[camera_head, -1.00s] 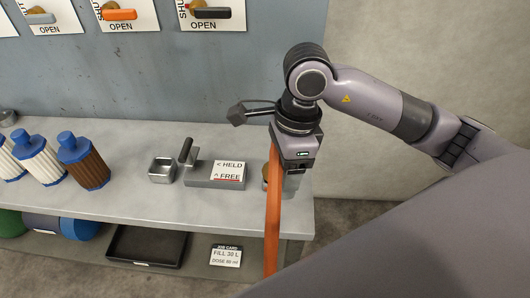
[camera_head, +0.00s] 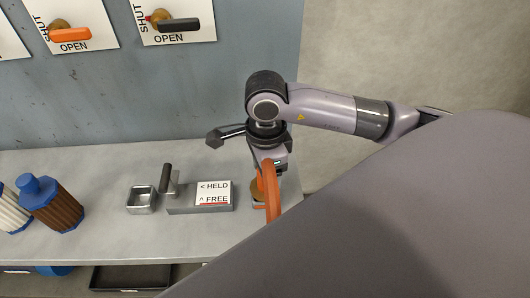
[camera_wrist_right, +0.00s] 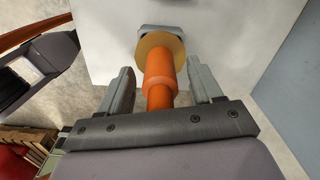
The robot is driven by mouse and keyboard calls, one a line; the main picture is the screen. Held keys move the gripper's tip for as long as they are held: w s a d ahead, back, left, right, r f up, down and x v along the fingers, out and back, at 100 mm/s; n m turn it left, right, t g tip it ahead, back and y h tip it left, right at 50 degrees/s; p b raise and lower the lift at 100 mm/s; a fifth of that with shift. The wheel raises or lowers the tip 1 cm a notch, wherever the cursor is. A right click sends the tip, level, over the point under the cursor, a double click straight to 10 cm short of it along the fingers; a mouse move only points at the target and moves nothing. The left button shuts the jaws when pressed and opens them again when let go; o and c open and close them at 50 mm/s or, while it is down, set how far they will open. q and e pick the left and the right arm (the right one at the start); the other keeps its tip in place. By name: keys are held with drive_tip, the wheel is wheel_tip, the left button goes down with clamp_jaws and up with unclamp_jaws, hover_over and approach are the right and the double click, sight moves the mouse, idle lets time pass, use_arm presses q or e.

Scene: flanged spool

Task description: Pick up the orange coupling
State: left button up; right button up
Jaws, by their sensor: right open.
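The orange coupling (camera_wrist_right: 160,72) is in the middle of the right wrist view, a stepped orange cylinder whose far end meets a tan, brass-coloured disc (camera_wrist_right: 150,47). My right gripper (camera_wrist_right: 161,86) is open, with one grey finger on each side of the coupling. A gap shows on both sides, so the fingers do not appear to touch it. In the head view the same gripper hangs at the bench's right end, and its fingers are mostly hidden. A curved orange hose (camera_head: 271,190) crosses in front there, with the disc (camera_head: 257,191) partly hidden behind it. My left gripper is not in view.
A grey block with a lever and a HELD/FREE label (camera_head: 214,193) sits just left of the gripper on the bench (camera_head: 110,240). A small metal cup (camera_head: 141,200) and a brown, blue-capped bottle (camera_head: 52,205) stand further left. The wall panel (camera_head: 190,90) rises behind.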

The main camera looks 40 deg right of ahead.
drive_tip(key=shift+f, duration=0.5)
drive_tip(key=shift+w, duration=0.1)
drive_tip(key=c, duration=1.1)
drive_tip(key=shift+r, duration=0.1)
drive_tip(key=shift+c, duration=0.2)
